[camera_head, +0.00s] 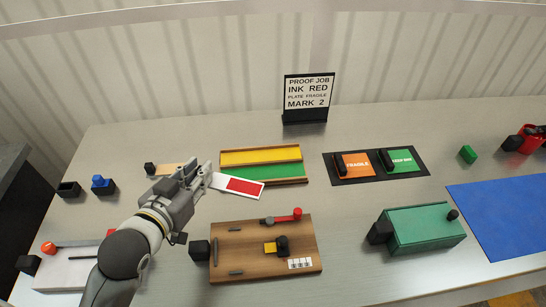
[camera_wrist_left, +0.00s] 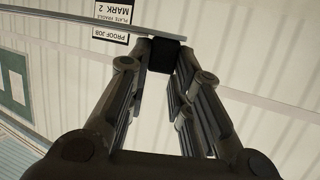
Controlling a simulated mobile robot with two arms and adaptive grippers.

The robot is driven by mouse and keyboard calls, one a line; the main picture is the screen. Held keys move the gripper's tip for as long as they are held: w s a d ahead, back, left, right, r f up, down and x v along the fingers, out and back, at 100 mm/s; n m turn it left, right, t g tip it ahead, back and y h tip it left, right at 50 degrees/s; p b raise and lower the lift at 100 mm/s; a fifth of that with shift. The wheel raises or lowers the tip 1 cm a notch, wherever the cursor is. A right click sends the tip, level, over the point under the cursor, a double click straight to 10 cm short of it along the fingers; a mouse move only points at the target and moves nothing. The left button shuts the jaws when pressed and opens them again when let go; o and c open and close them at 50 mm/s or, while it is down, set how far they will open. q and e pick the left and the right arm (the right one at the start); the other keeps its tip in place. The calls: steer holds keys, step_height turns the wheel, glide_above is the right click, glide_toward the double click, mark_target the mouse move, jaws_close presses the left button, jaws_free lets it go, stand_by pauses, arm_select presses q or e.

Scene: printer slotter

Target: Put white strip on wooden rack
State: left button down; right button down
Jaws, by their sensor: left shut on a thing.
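The white strip (camera_head: 220,181) has a red block on its face. My left gripper (camera_head: 206,174) is shut on its left end, and the strip sticks out to the right. In the head view it overlaps the front left edge of the wooden rack (camera_head: 306,171); whether it touches the rack or hangs above it, I cannot tell. The rack has a yellow band at the back and a green band in front. In the left wrist view my fingers (camera_wrist_left: 165,50) close around a black piece, and a thin grey edge runs past the tips. My right gripper is not seen.
A wooden board (camera_head: 230,262) with a red-handled tool lies in front. A black tray (camera_head: 379,178) with orange and green plates is right of the rack. A green box (camera_head: 425,230) and blue mat (camera_head: 505,215) are at right. A sign (camera_head: 307,95) stands behind.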

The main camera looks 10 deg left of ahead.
arm_select(q)
steer(key=shift+w+f+b, duration=0.15)
steer(key=shift+w+b, duration=0.1)
steer(key=shift+b, duration=0.1)
steer(key=b, duration=0.1)
steer(key=w+f+b, duration=0.1)
steer(key=shift+a+b, duration=0.2)
steer(key=shift+b, duration=0.2)
steer(key=w+f, duration=0.2)
steer(key=w, duration=0.1)
steer(key=w+f+p, duration=0.1)
steer(key=w+f, duration=0.2)
steer(key=w, duration=0.1)
steer(key=w+a+f, duration=0.1)
steer(key=w+f, duration=0.1)
steer(key=w, duration=0.2)
steer(key=shift+w+a+f+p, duration=0.1)
steer(key=shift+w+f+p, duration=0.15)
steer(key=shift+f+p, duration=0.05)
steer(key=shift+w+f, duration=0.3)
steer(key=shift+f, duration=0.2)
step_height(320, 180, down, 2)
steer(key=shift+f+p, duration=0.15)
steer(key=shift+p, duration=0.15)
steer(key=shift+f, duration=0.3)
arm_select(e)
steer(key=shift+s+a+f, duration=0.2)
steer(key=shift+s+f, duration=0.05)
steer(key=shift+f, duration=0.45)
